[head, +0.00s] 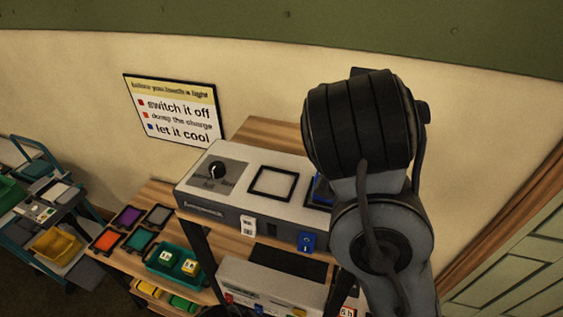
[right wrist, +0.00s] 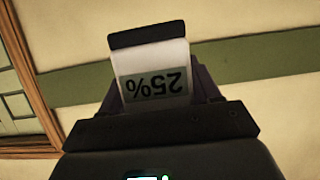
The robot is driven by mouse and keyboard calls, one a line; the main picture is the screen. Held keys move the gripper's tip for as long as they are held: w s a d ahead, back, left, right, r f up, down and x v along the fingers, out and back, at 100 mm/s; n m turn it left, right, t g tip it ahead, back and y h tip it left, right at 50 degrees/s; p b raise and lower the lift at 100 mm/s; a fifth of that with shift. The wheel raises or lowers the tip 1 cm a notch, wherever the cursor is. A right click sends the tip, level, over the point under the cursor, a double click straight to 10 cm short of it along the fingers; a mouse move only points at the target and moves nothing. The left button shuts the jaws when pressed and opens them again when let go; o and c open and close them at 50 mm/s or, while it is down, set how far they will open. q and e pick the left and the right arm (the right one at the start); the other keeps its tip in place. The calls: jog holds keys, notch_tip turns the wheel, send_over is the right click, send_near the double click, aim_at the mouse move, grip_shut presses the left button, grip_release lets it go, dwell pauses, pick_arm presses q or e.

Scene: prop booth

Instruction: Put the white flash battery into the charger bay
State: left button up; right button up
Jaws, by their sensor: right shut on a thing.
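A grey-white unit (head: 231,208) on the bench, which looks like the charger, has a knob and a black-framed square bay (head: 271,183). A second bay with blue in it (head: 320,191) is partly hidden behind my arm. My left gripper is not in view.
A teal tray (head: 160,272) holds two small blocks with yellow. Purple, grey, orange and green squares (head: 128,217) lie left of the unit. Another pale box (head: 262,284) stands below it. A wall sign (head: 173,108) hangs behind. A cart (head: 30,225) stands far left.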

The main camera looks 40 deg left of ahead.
jog(key=p, duration=0.3)
send_over(277, 177)
jog(key=f, duration=0.6)
jog(key=shift+d+f, duration=0.15)
jog(key=shift+d, duration=0.05)
jog(key=shift+s+a+f, duration=0.1)
jog(key=shift+a+f, duration=0.05)
jog(key=shift+f, duration=2.05)
jog(key=shift+f, duration=0.15)
jog(key=o, duration=1.3)
